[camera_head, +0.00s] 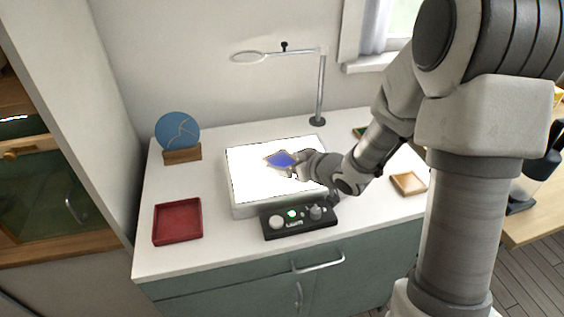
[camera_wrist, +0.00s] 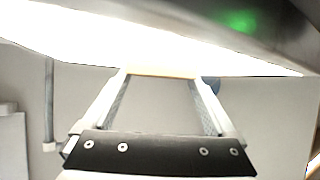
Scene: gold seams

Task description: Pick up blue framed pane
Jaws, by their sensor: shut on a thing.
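The blue framed pane (camera_head: 280,159) shows over the lit white panel (camera_head: 250,185) in the head view, blue with a thin tan frame. My gripper (camera_head: 297,166) comes in from the right and is shut on its near right edge. In the wrist view, a tan strip of the pane's frame (camera_wrist: 160,71) spans between the two fingertips of my gripper (camera_wrist: 160,80). The blue glass is hidden there. I cannot tell whether the pane touches the panel or is held just above it.
A black control box (camera_head: 298,220) with a green light sits in front of the panel. A red tray (camera_head: 178,221) is at left, a tan tray (camera_head: 409,183) at right.

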